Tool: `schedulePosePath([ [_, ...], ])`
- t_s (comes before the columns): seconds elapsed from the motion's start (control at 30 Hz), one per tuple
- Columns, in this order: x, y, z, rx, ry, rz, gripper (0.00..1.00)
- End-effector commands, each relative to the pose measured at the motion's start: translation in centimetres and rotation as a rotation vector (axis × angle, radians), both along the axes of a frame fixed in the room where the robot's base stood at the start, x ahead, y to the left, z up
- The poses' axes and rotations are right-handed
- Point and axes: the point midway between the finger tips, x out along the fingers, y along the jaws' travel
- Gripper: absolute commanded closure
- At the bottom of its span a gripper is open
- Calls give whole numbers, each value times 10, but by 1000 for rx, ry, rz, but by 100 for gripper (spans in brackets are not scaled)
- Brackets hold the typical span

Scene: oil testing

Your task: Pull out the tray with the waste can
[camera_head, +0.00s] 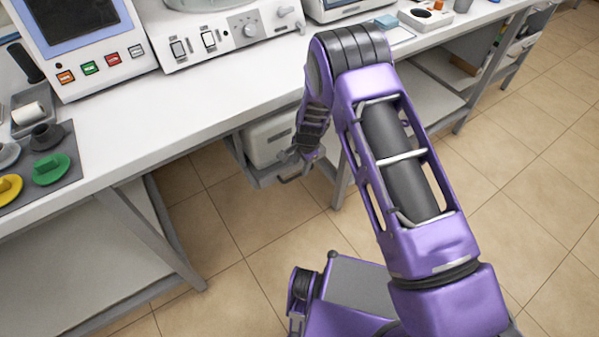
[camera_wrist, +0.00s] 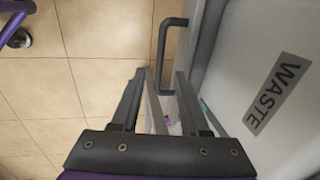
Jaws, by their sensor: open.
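The white waste can (camera_head: 262,142) stands on a grey tray (camera_head: 264,181) under the bench in the head view. In the wrist view the can (camera_wrist: 290,140) fills the right side and carries a grey "WASTE" label (camera_wrist: 277,93). The tray's grey edge (camera_wrist: 207,45) runs beside it, with a dark U-shaped handle (camera_wrist: 163,45) sticking out to the left. My gripper (camera_wrist: 162,74) is open, with its fingertips on either side of the handle's lower part. In the head view my gripper (camera_head: 298,158) is at the tray's front, partly covering the handle. Whether a finger touches the handle cannot be told.
The white bench (camera_head: 210,98) stands above the tray and holds testing instruments (camera_head: 225,35). A bench leg (camera_head: 342,184) is just right of the tray. Tiled floor (camera_head: 235,215) in front of the tray is clear. Lower shelves stand to the left and right.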

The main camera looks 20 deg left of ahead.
Motion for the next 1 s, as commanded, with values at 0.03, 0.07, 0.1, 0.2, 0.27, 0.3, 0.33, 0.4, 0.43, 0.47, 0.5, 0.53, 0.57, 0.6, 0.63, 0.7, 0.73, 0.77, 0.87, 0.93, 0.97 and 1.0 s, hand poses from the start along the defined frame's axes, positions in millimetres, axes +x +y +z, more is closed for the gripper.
schedulePosePath([
  [0.03, 1, 1, -12, -1, 2, 0, 55],
  [0.07, 1, 2, -17, 0, 1, 0, 55],
  [0.1, 2, 3, -23, 0, 1, 0, 55],
  [0.2, 3, 5, -33, 0, 1, 0, 55],
  [0.27, 4, 5, -38, 1, 1, 0, 55],
  [0.3, 5, 6, -39, 1, 0, 0, 55],
  [0.33, 5, 6, -41, 1, 0, 0, 55],
  [0.4, 5, 6, -42, 1, 0, 0, 55],
  [0.43, 5, 7, -43, 1, 1, 0, 55],
  [0.47, 5, 6, -43, 1, 1, 0, 55],
  [0.5, 5, 7, -43, 1, 1, 0, 55],
  [0.53, 5, 7, -43, 1, 1, 0, 55],
  [0.57, 5, 7, -42, 1, 1, 0, 55],
  [0.6, 5, 6, -42, 1, 1, 0, 55],
  [0.63, 5, 6, -42, 1, 1, 0, 55],
  [0.7, 5, 6, -42, 1, 1, 0, 66],
  [0.73, 5, 6, -42, 1, 1, 0, 71],
  [0.77, 5, 6, -42, 1, 1, 0, 77],
  [0.87, 5, 6, -42, 1, 1, 0, 95],
  [0.93, 5, 6, -42, 1, 1, 0, 100],
  [0.97, 5, 6, -42, 1, 1, 0, 100],
  [1.0, 5, 6, -42, 1, 1, 0, 100],
])
